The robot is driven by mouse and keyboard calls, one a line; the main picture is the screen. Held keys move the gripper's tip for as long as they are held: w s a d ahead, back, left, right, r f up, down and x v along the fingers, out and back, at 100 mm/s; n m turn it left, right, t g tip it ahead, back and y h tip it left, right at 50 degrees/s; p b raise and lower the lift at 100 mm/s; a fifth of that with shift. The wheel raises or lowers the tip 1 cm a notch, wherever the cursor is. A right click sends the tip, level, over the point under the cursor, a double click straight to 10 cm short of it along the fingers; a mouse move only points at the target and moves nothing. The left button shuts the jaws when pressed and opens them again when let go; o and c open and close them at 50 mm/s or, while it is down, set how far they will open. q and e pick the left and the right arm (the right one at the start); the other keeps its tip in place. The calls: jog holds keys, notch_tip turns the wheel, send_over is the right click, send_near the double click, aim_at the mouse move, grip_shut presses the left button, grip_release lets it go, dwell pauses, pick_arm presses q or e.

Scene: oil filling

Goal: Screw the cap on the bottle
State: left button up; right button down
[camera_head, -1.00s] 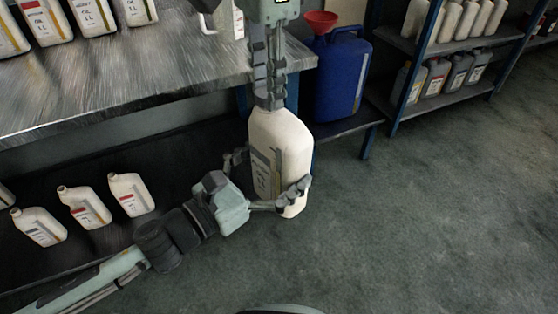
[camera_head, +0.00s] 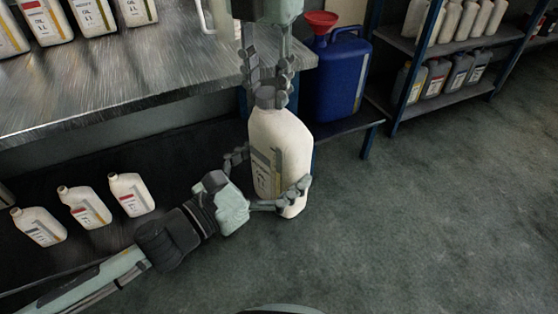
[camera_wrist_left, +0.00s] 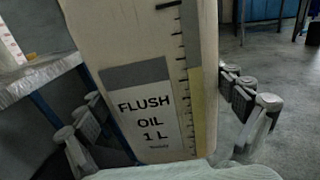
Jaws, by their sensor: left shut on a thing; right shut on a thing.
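The bottle is white with a "FLUSH OIL 1 L" label (camera_head: 283,150) and stands upright, held in front of the workbench. Its label and scale fill the left wrist view (camera_wrist_left: 140,60). My left gripper (camera_head: 268,186) comes from the lower left and is shut around the lower body of the bottle, one finger on each side. My right gripper (camera_head: 267,84) points down from above, its fingers on both sides of the grey cap (camera_head: 265,94) at the bottle's neck. The fingers partly hide the cap, so I cannot tell how tightly it sits.
A metal workbench (camera_head: 150,75) with several oil bottles is at the upper left. A blue canister (camera_head: 338,80) with a red funnel (camera_head: 322,20) is behind the bottle. The floor (camera_head: 440,220) at the right is clear.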

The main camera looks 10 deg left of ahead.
jog(key=m, duration=0.5)
jog(key=shift+m, duration=0.4)
jog(key=c, duration=1.1)
grip_release()
jog(key=shift+c, duration=0.2)
jog(key=shift+r, duration=2.3)
jog(key=shift+c, duration=0.2)
